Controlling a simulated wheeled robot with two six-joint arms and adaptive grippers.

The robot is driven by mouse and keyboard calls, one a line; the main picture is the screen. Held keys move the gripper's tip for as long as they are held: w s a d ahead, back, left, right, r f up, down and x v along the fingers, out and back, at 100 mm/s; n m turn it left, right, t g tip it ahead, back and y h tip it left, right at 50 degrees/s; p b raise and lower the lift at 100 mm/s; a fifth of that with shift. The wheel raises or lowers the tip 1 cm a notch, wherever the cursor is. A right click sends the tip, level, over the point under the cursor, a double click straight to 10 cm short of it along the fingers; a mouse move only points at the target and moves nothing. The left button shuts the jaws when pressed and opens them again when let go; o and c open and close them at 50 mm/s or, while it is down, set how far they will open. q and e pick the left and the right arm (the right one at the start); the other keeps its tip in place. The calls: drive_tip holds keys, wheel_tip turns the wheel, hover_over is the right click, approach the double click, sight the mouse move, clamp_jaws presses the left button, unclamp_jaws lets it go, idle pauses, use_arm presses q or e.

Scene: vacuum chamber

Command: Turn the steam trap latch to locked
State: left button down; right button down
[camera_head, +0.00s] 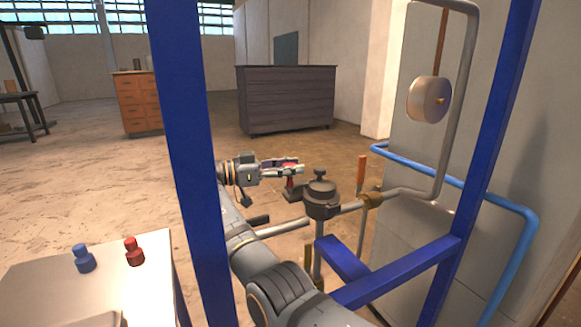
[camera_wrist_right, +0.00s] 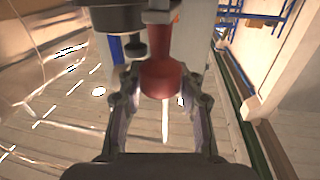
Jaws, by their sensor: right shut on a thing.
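The steam trap (camera_head: 322,203) is a dark grey round body on the pipe, right of centre in the head view. Its red latch handle (camera_head: 290,184) shows small at its left side, partly covered by my gripper. My right gripper (camera_head: 287,168) reaches this handle and is shut on it. In the right wrist view the red handle (camera_wrist_right: 163,78) stands between the two fingers of my right gripper (camera_wrist_right: 162,92). I cannot tell the latch's exact angle. My left gripper is not in view.
Blue frame posts (camera_head: 188,150) and a blue cross beam (camera_head: 395,275) stand around my right arm. A grey pipe (camera_head: 405,192) and a light blue pipe (camera_head: 420,169) run at the right. A white table (camera_head: 60,285) with blue and red knobs is at the lower left.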

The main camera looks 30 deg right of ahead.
drive_tip(key=c, duration=0.9)
unclamp_jaws()
drive_tip(key=shift+a, duration=0.1)
drive_tip(key=shift+o, duration=0.2)
wheel_tip(320, 180, up, 10)
drive_tip(key=shift+f, duration=0.1)
